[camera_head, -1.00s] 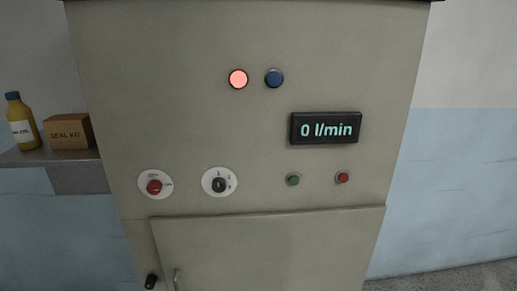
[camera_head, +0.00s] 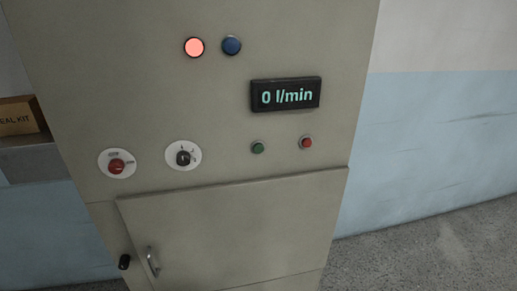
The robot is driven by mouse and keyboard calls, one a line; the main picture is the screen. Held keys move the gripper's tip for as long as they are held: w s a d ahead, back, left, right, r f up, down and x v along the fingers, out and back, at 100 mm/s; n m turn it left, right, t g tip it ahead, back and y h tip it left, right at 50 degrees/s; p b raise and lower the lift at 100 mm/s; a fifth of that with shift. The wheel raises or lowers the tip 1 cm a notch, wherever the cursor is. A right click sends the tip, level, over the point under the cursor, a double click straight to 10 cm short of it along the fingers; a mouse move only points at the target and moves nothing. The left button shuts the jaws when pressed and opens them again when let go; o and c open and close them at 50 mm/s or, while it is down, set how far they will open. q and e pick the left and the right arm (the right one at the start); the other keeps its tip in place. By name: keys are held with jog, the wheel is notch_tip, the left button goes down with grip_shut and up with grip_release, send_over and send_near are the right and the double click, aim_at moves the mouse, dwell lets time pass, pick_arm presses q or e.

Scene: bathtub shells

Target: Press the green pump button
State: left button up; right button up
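The green pump button (camera_head: 258,148) is a small round button on the front of a grey-beige cabinet (camera_head: 120,80). It sits below a black display (camera_head: 286,95) that reads "0 l/min". A red button (camera_head: 306,143) is just to its right. Neither of my grippers shows in the head view, and nothing touches the green button.
A lit pale-red lamp (camera_head: 194,47) and a dark blue lamp (camera_head: 231,45) are higher up. A red knob (camera_head: 117,166) and a black rotary selector (camera_head: 183,158) sit left. Below is a door with a handle (camera_head: 152,262). A seal kit box (camera_head: 20,116) stands on a shelf. Floor (camera_head: 430,255) at right is clear.

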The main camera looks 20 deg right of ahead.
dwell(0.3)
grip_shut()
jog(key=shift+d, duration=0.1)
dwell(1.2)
